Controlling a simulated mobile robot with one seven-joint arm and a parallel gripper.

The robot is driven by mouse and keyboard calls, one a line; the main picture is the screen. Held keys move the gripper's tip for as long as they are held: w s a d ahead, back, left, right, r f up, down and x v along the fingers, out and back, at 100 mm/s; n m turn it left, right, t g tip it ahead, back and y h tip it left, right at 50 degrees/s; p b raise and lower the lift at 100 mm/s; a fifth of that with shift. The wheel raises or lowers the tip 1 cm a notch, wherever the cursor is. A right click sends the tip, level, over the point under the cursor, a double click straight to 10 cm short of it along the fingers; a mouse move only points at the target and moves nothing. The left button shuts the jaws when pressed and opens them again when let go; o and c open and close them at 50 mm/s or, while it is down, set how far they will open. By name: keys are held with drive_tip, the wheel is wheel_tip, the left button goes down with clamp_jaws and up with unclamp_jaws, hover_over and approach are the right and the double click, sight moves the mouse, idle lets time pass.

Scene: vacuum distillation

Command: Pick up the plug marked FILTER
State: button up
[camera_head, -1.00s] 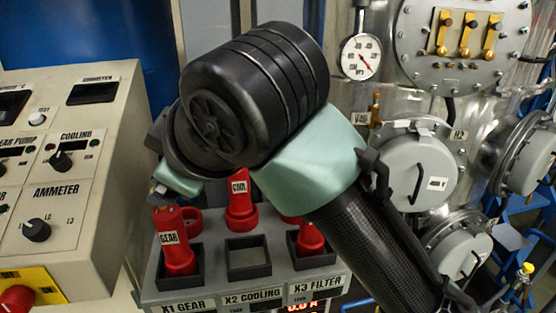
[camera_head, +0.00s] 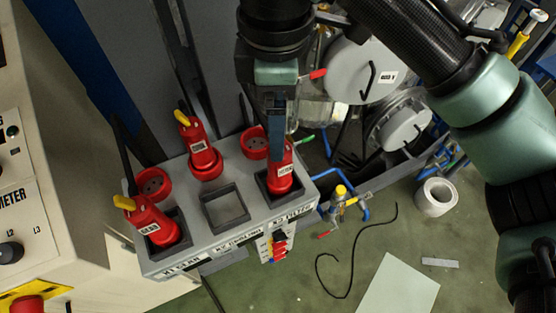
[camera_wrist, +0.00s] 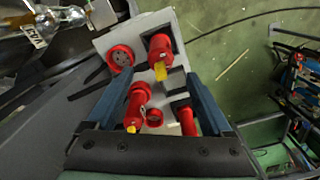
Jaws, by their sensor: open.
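The red FILTER plug (camera_head: 282,180) stands in the X3 holder at the right end of the grey plug box (camera_head: 226,235). In the wrist view the two blue fingers (camera_wrist: 158,80) stand apart with nothing clamped. I cannot tell how far the fingertips are from the plug in depth.
The COOLING plug (camera_head: 202,155) stands at the back of the box, the GEAR plug (camera_head: 152,222) in the left holder. The middle holder (camera_head: 225,208) is empty. A red socket (camera_head: 254,142) sits behind the FILTER plug. A valve with blue pipes (camera_head: 342,200) stands to the right.

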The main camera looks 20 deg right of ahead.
sight(279, 169)
drive_tip(key=f, duration=0.4)
drive_tip(key=shift+w, duration=0.25)
drive_tip(key=shift+s+f, duration=0.25)
drive_tip(key=shift+f, duration=0.35)
drive_tip(key=shift+s+d+f+p, duration=0.15)
drive_tip(key=shift+f+p, duration=0.4)
drive_tip(key=shift+f, duration=1.6)
clamp_jaws()
